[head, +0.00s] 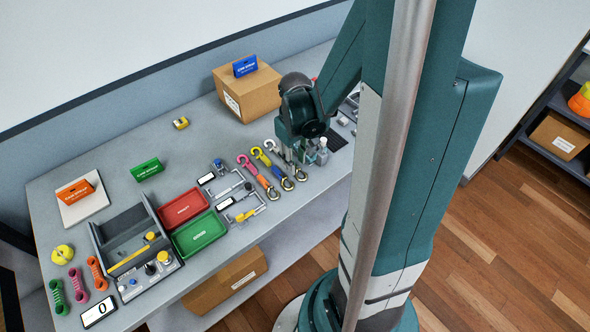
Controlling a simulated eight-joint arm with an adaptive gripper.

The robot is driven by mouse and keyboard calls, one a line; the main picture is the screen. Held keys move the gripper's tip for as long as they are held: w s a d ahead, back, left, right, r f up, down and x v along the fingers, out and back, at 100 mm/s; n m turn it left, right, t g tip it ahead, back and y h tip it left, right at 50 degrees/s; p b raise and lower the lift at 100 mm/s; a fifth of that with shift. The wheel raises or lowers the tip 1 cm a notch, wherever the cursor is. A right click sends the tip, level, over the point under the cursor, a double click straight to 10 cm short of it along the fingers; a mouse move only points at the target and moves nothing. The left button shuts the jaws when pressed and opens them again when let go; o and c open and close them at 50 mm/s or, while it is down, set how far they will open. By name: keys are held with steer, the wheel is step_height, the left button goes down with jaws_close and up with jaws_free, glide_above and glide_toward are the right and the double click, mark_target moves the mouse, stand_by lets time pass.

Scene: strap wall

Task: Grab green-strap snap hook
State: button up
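A row of snap hooks lies on the table below my gripper. One has a pink hook and an orange strap part (263,183). Beside it is one with a yellow hook (261,156) and a blue-grey body. A third, with a pale metal hook (271,146), lies closest to my gripper and is partly hidden by it. I cannot make out a green strap on any of them. My gripper (297,160) points down at the right end of this row. Its fingers are small and partly hidden, so its opening and any contact are unclear.
A red tray (183,208) and a green tray (199,233) lie left of the hooks, beside metal fixtures (243,213). A cardboard box (247,91) stands behind. A grey holder (128,241) and coiled green (58,297), pink and orange straps are at left.

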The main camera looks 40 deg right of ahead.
steer(key=shift+f, duration=0.95)
steer(key=shift+c, duration=0.6)
jaws_close()
